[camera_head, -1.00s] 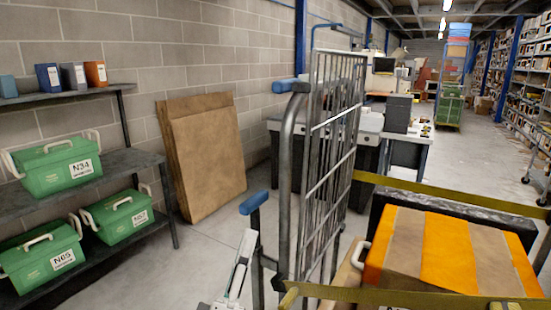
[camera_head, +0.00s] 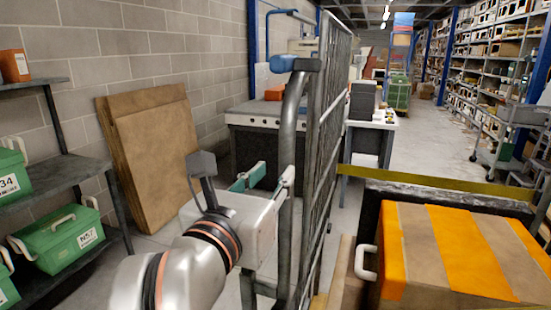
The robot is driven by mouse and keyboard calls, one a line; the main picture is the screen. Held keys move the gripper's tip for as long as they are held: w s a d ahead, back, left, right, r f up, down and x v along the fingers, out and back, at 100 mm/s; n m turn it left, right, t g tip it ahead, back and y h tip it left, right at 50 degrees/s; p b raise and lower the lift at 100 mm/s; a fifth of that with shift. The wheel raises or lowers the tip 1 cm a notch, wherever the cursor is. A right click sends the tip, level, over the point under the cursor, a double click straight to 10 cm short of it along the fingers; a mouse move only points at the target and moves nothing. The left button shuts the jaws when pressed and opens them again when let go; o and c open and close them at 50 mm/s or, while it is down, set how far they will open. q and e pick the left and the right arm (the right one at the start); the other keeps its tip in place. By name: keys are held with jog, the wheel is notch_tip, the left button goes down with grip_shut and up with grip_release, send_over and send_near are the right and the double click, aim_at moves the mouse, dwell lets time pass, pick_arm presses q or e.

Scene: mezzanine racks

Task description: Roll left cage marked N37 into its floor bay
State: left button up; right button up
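The roll cage (camera_head: 327,130) stands close in front of me, its grey barred side running up through the middle of the head view. A curved grey tube with a blue grip (camera_head: 283,63) is on its left edge. No N37 mark shows on the part of the cage in view. My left gripper (camera_head: 271,175) is just left of this tube at mid height. Its fingers are spread, with nothing visibly held between them. The lower blue grip is not visible, and I cannot tell whether a finger touches the tube. My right gripper is out of view. No floor bay marking is visible.
Shelves with green boxes (camera_head: 65,238) stand left. Brown boards (camera_head: 155,155) lean on the wall. A workbench (camera_head: 262,115) stands beyond. An open aisle (camera_head: 435,140) runs back on the right.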

aim_at(284, 163)
pick_arm(q)
jog(key=shift+b+x, duration=0.45)
jog(key=shift+x, duration=3.4)
jog(key=shift+d, duration=0.1)
jog(key=shift+f, duration=0.1)
grip_shut()
